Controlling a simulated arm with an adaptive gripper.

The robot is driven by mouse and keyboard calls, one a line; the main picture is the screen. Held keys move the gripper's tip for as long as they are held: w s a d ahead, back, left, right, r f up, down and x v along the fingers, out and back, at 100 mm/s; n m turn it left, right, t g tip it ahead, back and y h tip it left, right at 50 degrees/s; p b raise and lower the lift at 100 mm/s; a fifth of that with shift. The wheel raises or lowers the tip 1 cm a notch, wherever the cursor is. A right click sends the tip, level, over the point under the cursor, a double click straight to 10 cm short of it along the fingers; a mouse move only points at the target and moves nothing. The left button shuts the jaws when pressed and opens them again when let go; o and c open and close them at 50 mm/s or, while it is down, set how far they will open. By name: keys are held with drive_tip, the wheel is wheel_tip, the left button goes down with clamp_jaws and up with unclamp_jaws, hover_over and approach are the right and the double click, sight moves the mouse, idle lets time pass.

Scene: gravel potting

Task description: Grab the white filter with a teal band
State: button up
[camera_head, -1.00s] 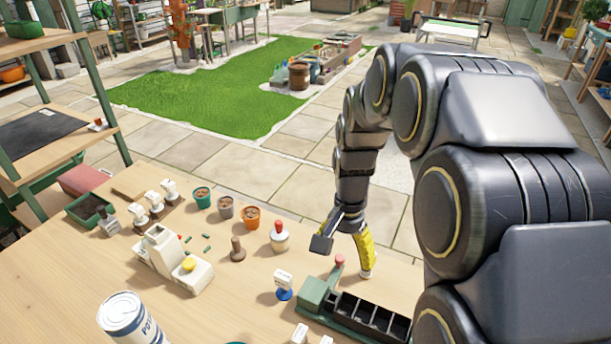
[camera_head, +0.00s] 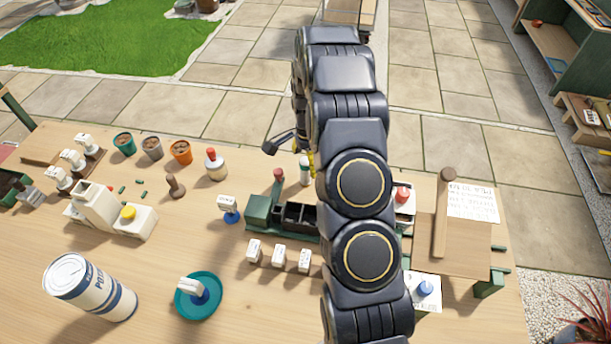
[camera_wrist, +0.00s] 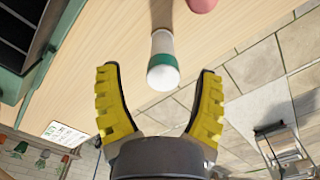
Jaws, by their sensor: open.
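The white filter (camera_wrist: 160,77) with a teal-green band (camera_wrist: 166,61) stands near the bench's far edge. It also shows in the head view (camera_head: 305,178), just left of my arm. My gripper (camera_wrist: 158,95) is open, its two yellow ridged fingers spread wide in the wrist view. The filter's near end lies between and slightly beyond the fingertips, and I see no contact. In the head view my arm hides most of the gripper; one dark finger and a bit of yellow show beside the arm.
A green tray with black compartments (camera_head: 262,212) and a red-topped stamp (camera_head: 278,182) stand left of the filter. A pinkish-red object (camera_wrist: 203,4) lies close by in the wrist view. White blocks (camera_head: 279,257) sit in front of the tray. Paving lies beyond the bench edge.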

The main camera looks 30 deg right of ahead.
sight(305, 169)
wheel_tip(305, 169, down, 4)
drive_tip(key=shift+w+r, duration=0.1)
drive_tip(key=shift+w, duration=0.05)
drive_tip(key=shift+c, duration=0.5)
clamp_jaws()
